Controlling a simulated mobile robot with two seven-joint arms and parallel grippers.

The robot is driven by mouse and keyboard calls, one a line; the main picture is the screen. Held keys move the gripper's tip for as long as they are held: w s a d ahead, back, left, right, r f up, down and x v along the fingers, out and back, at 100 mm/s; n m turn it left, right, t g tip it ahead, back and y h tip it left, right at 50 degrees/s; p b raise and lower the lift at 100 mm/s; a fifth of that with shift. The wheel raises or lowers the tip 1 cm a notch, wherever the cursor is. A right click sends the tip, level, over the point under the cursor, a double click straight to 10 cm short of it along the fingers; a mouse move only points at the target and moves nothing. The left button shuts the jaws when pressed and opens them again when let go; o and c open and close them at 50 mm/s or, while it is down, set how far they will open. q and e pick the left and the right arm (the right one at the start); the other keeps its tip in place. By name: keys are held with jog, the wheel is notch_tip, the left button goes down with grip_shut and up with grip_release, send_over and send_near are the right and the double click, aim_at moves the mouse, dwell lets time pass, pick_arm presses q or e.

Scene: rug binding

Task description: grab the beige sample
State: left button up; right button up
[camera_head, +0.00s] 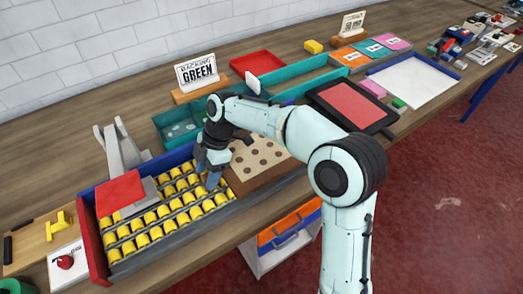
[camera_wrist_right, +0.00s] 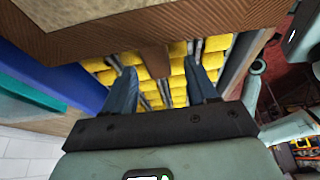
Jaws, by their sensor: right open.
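I cannot pick out a separate beige sample with certainty. In the head view a beige board with brown round spots (camera_head: 262,158) sits on a brown block, just right of my right gripper. My right gripper (camera_head: 211,178) points down over the right part of a bed of yellow rollers (camera_head: 150,235). In the right wrist view the gripper (camera_wrist_right: 163,90) is open, its two blue-grey fingers apart. Yellow rollers (camera_wrist_right: 178,82) show beyond them, and a brown tab (camera_wrist_right: 155,60) shows between them; I cannot tell whether they touch it. My left gripper is not in view.
A red square (camera_head: 120,190) lies at the rollers' left end, before a grey stand (camera_head: 117,145). Green trays (camera_head: 180,127) and a "BACKING GREEN" sign (camera_head: 197,72) stand behind. A dark-framed red panel (camera_head: 350,103) and a white tray (camera_head: 413,82) lie to the right.

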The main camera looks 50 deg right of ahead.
grip_shut()
jog(key=shift+r, duration=0.15)
